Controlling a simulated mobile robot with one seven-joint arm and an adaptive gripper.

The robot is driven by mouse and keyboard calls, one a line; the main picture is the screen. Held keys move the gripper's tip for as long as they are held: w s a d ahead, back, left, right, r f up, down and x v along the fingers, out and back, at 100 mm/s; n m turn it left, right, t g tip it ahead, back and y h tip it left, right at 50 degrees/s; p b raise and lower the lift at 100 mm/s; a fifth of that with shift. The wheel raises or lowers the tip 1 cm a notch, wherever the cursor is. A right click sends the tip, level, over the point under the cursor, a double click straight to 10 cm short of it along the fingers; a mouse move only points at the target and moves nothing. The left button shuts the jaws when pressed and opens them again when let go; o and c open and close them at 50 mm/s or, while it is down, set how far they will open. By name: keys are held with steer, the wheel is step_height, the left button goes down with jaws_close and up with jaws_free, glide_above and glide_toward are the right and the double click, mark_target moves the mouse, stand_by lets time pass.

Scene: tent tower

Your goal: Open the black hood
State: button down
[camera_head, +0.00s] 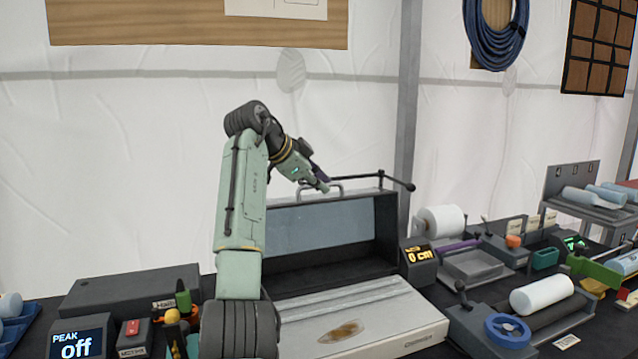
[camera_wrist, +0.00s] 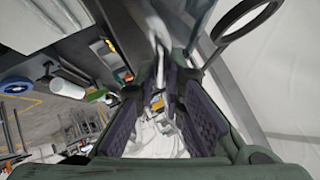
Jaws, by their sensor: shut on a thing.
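The black hood (camera_head: 388,232) stands at the middle of the bench as a dark box with its front open. A blue-grey panel (camera_head: 320,228) shows inside it, and a pale grey handle (camera_head: 334,188) arches over its top edge. My gripper (camera_head: 322,186) is at this handle, coming from the upper left, and is shut on it. In the wrist view my gripper (camera_wrist: 166,78) shows two purple-padded fingers with a narrow gap. The grip on the handle itself is hard to make out there.
A white base (camera_head: 395,318) with a brown oval specimen (camera_head: 341,331) lies in front of the hood. A dark rod with a ball end (camera_head: 411,187) sticks out above the hood's right. A "0 cm" display (camera_head: 419,256) stands close right. A roller device (camera_head: 525,315) is further right.

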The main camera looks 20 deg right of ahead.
steer(key=c, duration=1.7)
jaws_free()
steer(key=v, duration=1.2)
steer(key=shift+s, duration=0.1)
